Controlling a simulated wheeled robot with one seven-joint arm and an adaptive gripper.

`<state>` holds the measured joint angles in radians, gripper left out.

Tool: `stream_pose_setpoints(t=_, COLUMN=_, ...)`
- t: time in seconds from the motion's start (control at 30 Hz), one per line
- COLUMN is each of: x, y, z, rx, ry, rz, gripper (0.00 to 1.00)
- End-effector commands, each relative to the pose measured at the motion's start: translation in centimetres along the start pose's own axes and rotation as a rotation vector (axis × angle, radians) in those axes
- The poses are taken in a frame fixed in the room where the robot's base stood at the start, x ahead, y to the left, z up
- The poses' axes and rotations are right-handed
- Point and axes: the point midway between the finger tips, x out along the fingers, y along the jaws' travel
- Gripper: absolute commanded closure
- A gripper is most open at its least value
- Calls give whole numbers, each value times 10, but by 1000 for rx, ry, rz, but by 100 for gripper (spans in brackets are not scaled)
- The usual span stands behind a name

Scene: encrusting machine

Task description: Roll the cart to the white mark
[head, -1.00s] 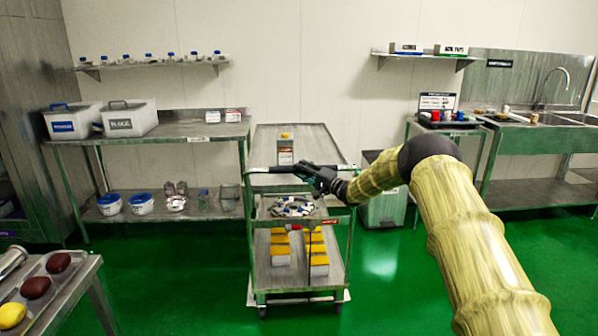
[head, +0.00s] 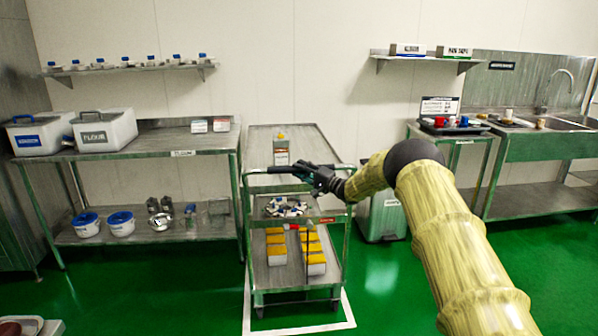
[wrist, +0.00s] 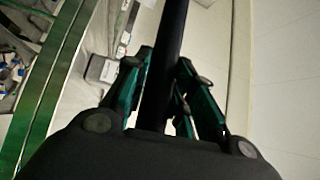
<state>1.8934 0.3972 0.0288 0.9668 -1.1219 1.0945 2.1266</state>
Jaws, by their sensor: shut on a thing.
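The cart (head: 313,138) is a steel three-tier trolley in the middle of the head view. The white mark (head: 300,329) is an outline on the green floor around the cart's base; its front edge and parts of its sides show, and the cart hides the rest. The cart's front wheels are just behind the front edge. My gripper (head: 314,174) is shut on the cart's black handle (head: 282,169), near the middle of the bar. In the wrist view the handle (wrist: 168,60) runs between the green fingers (wrist: 160,90).
The cart carries a bottle (head: 281,150), a parts tray (head: 286,207) and yellow-topped boxes (head: 313,264). A steel table (head: 150,142) stands close on the left. A grey bin (head: 385,215) is just right of the cart, with a sink bench (head: 540,150) farther right. Floor in front is clear.

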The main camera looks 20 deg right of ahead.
Motion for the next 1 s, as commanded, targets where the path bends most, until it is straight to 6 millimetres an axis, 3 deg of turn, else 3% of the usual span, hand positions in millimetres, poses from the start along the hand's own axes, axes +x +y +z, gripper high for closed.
stream_pose_setpoints(t=0.47, x=-3, y=4, z=-1, rx=2, ry=-1, rz=6, gripper=100)
stream_pose_setpoints(t=0.5, x=-3, y=4, z=-1, rx=1, ry=-1, rz=5, gripper=71)
stream_pose_setpoints(t=0.6, x=-3, y=4, z=-1, rx=1, ry=-1, rz=5, gripper=53)
stream_pose_setpoints(t=1.0, x=-5, y=2, z=0, rx=1, ry=-1, rz=2, gripper=53)
